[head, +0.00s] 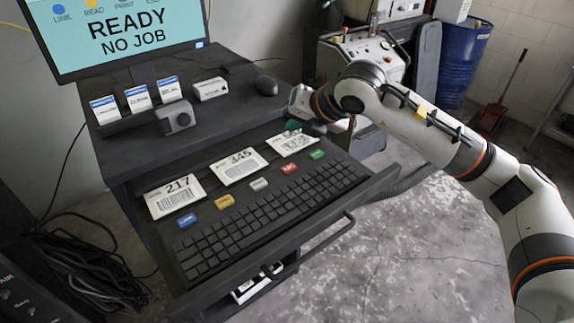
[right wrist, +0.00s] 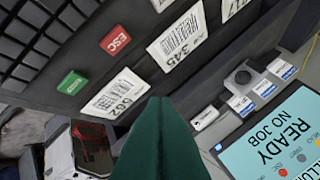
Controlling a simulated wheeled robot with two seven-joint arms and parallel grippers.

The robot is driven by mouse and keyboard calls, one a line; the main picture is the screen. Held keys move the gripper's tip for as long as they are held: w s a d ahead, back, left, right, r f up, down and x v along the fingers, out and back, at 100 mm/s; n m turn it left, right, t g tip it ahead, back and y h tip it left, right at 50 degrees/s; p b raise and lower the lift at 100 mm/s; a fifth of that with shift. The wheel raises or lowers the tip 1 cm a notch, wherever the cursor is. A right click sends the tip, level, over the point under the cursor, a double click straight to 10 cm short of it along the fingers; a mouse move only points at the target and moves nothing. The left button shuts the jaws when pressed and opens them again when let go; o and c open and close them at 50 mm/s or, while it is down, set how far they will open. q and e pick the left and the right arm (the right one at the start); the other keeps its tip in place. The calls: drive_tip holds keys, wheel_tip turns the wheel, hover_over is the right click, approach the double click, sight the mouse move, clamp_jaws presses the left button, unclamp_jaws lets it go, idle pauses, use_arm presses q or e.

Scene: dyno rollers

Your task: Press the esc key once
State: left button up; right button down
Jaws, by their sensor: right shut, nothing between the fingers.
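The esc key is a red key lettered ESC (right wrist: 115,40) in the right wrist view. In the head view it is the red key (head: 290,168) above the keyboard (head: 270,215), between a white and a green key. My right gripper (head: 293,126) is shut and empty, its green fingers partly hidden by its own body. It hovers over the rightmost number card, behind and apart from the red key. In the right wrist view the shut green fingertips (right wrist: 160,99) point near that card, below and right of the red key. My left gripper is not in view.
A green key (head: 317,154) sits right of the red one; blue, yellow and white keys sit left. Several number cards (head: 238,166) lie behind the keys. The monitor (head: 125,35) reads READY, NO JOB. A mouse (head: 266,85) and small boxes stand on the upper shelf.

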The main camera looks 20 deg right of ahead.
drive_tip(key=b, duration=0.4)
hover_over(286, 165)
drive_tip(key=s+d, duration=0.1)
drive_tip(key=s, duration=0.1)
wheel_tip(286, 165, down, 8)
drive_tip(key=shift+s+d+r, duration=0.1)
drive_tip(key=shift+f+b, duration=0.4)
drive_tip(key=shift+f, duration=0.15)
idle(1.4)
drive_tip(key=shift+f+b, duration=0.4)
drive_tip(key=shift+b, duration=0.35)
drive_tip(key=shift+f+b, duration=0.4)
drive_tip(key=shift+b, duration=0.2)
idle(0.4)
drive_tip(key=shift+r, duration=0.1)
idle(0.3)
drive_tip(key=shift+r, duration=0.7)
